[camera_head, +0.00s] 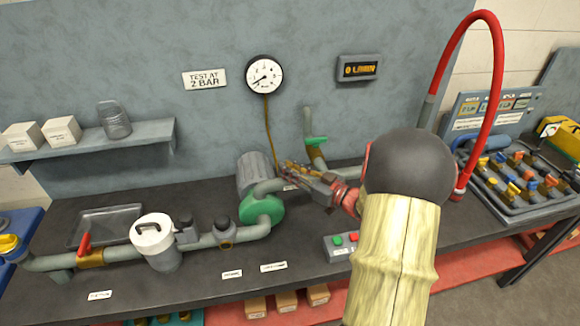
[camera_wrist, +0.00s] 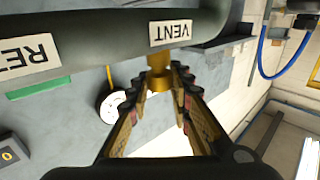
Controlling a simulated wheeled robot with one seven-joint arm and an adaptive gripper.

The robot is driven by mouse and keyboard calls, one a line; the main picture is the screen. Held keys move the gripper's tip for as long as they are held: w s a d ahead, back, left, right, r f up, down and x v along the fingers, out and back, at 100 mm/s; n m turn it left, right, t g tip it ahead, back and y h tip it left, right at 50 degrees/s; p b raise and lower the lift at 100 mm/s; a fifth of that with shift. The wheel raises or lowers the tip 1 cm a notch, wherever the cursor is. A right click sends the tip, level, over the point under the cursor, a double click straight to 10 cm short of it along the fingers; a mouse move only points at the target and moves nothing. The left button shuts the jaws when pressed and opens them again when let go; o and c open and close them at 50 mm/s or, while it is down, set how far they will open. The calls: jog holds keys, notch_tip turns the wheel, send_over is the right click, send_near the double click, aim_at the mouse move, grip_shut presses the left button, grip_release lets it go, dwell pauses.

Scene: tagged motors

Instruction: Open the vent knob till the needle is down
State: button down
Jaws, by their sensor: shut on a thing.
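The vent knob (camera_wrist: 159,80) is a small brass piece on a grey pipe, beside the VENT label (camera_wrist: 171,32) in the wrist view. My gripper (camera_wrist: 158,74) has its two fingers on either side of the knob and is shut on it. In the head view my gripper (camera_head: 284,170) reaches left over the bench behind the green pump (camera_head: 262,211), and it hides the knob there. The round white pressure gauge (camera_head: 264,75) hangs on the wall. Its dark needle points to the lower left. The gauge (camera_wrist: 109,104) is partly hidden by a finger in the wrist view.
A grey pipe line with a white-lidded filter (camera_head: 154,243) and a red-handled valve (camera_head: 89,252) runs along the bench. A button box (camera_head: 342,246) is near the front edge. A red hose (camera_head: 496,90) arches at right. The wall display (camera_head: 359,68) reads 0 L/MIN.

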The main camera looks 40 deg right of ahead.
jog(key=shift+n+y, duration=0.6)
jog(key=shift+y, duration=0.3)
jog(key=c, duration=1.6)
grip_release()
jog(key=v, duration=1.2)
jog(key=shift+r, duration=0.2)
